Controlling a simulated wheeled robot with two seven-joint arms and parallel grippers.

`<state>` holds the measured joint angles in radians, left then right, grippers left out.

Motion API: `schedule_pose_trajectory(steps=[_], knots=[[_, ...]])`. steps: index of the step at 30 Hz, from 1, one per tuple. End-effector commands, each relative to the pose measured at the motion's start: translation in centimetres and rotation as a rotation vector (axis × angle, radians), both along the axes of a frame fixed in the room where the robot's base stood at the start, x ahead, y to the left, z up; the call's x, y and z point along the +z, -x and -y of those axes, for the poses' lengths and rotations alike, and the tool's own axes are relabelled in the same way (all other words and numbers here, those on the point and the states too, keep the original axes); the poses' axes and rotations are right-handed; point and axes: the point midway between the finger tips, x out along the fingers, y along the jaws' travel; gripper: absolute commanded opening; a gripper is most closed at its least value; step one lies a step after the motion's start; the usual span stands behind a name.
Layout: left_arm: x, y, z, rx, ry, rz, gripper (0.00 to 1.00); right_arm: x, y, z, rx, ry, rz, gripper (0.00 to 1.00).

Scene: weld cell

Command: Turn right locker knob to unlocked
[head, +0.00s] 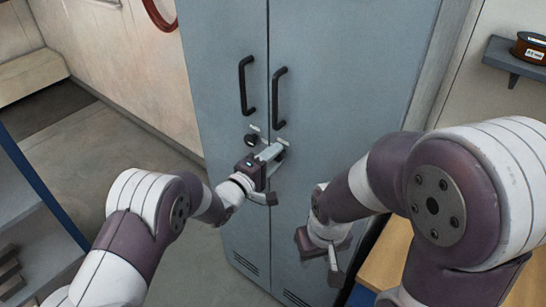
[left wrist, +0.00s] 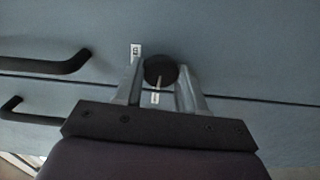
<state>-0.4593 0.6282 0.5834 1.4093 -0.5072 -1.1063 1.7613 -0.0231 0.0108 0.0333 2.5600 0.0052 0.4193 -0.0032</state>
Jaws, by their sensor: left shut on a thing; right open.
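The grey locker (head: 340,60) has two doors, each with a black upright handle. The right knob (left wrist: 160,69) is a round dark knob, seen in the left wrist view between the fingers of my left gripper (left wrist: 160,88). A small pale mark shows beside it. In the head view my left gripper (head: 277,152) is shut at the right door, below the right handle (head: 279,98), and hides the knob. The left knob (head: 250,140) shows black on the left door. My right gripper (head: 336,270) is open and empty, low in front of the right door.
The left handle (head: 247,85) stands just above the left knob. A wall shelf (head: 510,60) with a dark spool (head: 530,47) is at the right. A wooden surface (head: 390,262) is low at right. Blue shelving (head: 30,215) stands at left, with open floor between it and the locker.

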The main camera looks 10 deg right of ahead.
Motion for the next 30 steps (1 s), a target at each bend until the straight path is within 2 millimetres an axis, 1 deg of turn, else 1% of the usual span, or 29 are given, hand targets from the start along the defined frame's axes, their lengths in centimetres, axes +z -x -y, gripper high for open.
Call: schedule_pose_trajectory(steps=[8,21,22,23,24,30], knots=[[-0.01,-0.04,-0.05,0.002,0.038,-0.049,0.10,0.07,0.00,0.00,0.000,0.000,0.000,0.43],[-0.04,-0.03,-0.05,0.002,0.043,-0.055,0.10,0.07,0.00,0.00,0.000,0.000,0.000,0.43],[-0.04,-0.03,-0.05,0.001,0.043,-0.055,0.47,0.07,0.00,0.00,0.000,0.000,0.000,0.43],[-0.05,-0.03,-0.05,0.001,0.043,-0.055,0.56,0.07,0.00,0.00,0.000,0.000,0.000,0.43],[-0.04,-0.02,-0.04,0.001,0.043,-0.055,0.64,0.07,0.00,0.00,0.000,0.000,0.000,0.43],[-0.04,-0.01,-0.02,0.001,0.042,-0.054,0.64,0.07,0.00,0.00,0.000,0.000,0.000,0.43]])
